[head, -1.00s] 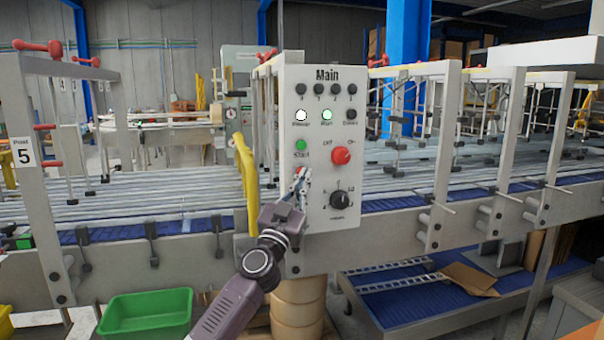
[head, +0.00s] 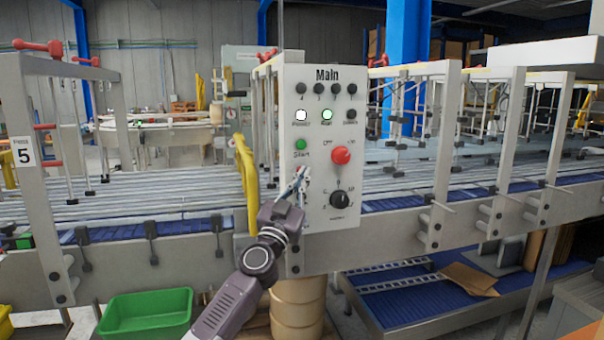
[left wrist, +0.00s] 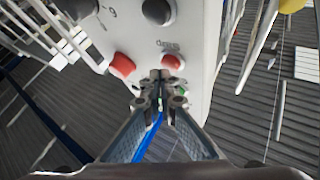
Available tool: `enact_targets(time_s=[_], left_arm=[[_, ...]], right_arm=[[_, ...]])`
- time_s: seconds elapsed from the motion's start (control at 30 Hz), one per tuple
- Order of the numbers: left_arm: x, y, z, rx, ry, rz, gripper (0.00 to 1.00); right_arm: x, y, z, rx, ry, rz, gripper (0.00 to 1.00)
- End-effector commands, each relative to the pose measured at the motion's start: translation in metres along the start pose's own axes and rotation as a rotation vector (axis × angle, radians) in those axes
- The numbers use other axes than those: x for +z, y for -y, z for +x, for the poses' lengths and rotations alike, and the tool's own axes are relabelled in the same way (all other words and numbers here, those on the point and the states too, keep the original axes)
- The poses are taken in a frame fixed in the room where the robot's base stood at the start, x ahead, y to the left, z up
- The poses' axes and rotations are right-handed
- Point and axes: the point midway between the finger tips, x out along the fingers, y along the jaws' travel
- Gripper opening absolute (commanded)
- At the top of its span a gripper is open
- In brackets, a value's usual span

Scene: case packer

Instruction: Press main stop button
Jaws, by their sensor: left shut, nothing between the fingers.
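The main control panel (head: 319,240) is a pale upright box headed "Main". My left gripper (head: 303,171) is in front of its lower left part, below the green Start button (head: 301,145), and covers most of the stop button's place. In the left wrist view, the small red stop button (left wrist: 172,62) shows just beyond the fingertips of my left gripper (left wrist: 161,77), with its label upside down. The fingers are shut and empty. I cannot tell whether the tips touch the button or panel. My right gripper is not in view.
A large red knob (head: 341,155) and a black selector (head: 340,199) sit to the right on the panel. A yellow curved bar (head: 246,180) stands close left of my arm. Conveyor frames run both sides. A green bin (head: 146,313) is below left.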

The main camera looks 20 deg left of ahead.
Motion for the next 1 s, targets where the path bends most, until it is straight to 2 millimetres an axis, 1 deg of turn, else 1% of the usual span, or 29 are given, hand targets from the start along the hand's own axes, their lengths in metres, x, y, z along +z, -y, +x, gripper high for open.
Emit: enact_targets(time_s=[1.0], left_arm=[[0.0051, 0.0054, 0.0069, -0.001, 0.0, 0.0, 0.0]], right_arm=[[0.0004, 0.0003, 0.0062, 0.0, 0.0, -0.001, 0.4]])
